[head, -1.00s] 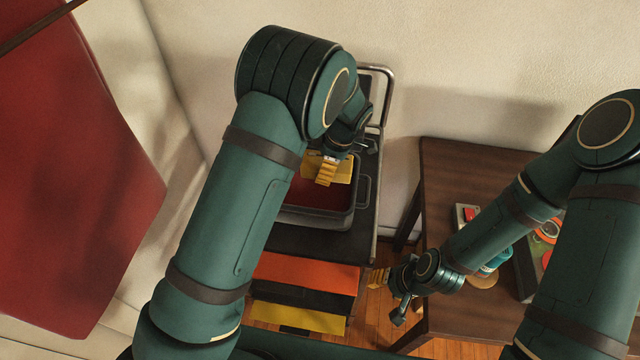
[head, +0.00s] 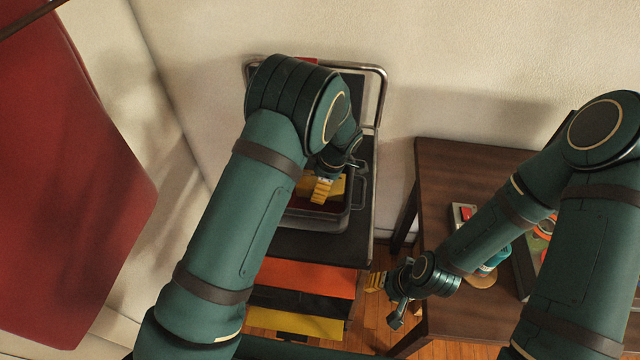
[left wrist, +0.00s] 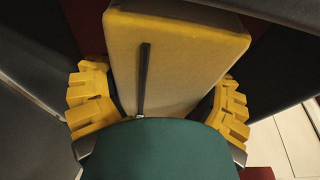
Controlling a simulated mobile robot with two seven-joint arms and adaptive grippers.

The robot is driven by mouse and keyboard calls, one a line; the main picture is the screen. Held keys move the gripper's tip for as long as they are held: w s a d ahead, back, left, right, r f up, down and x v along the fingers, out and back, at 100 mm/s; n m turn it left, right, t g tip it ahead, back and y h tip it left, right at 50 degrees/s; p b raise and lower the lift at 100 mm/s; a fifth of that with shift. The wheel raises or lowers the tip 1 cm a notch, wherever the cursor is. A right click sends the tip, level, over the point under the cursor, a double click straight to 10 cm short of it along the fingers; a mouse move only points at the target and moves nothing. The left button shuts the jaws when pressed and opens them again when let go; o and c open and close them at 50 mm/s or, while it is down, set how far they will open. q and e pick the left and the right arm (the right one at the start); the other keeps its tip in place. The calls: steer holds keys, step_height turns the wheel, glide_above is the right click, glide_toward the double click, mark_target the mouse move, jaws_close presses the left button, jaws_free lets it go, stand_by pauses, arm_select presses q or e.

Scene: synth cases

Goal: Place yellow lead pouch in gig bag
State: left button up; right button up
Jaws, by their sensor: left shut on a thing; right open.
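The yellow lead pouch (left wrist: 185,60) is between the fingers of my left gripper (left wrist: 158,110), which is shut on it; a dark zip strip runs along its face. In the head view the pouch (head: 338,186) shows in part behind my left gripper (head: 322,190). The gig bag (head: 318,220) is an open dark case with a red inside on the cart at centre. The pouch is over or inside its opening; I cannot tell whether it touches the bottom. My left arm hides the bag's left part. My right gripper (head: 384,298) is open and empty beside the wooden table.
The black cart (head: 350,244) has a metal rail behind and orange, black and yellow items below its top. The wooden table (head: 445,180) at right holds several small things, including a blue-green roll (head: 496,262) and a dark tray. A red panel (head: 60,180) hangs at left.

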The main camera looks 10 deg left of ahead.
arm_select(q)
steer(key=shift+f, duration=0.35)
steer(key=o, duration=1.1)
steer(key=shift+o, duration=0.2)
steer(key=shift+r, duration=0.5)
steer(key=p+v, duration=0.2)
steer(key=v, duration=1)
steer(key=shift+r, duration=0.2)
steer(key=shift+f, duration=0.1)
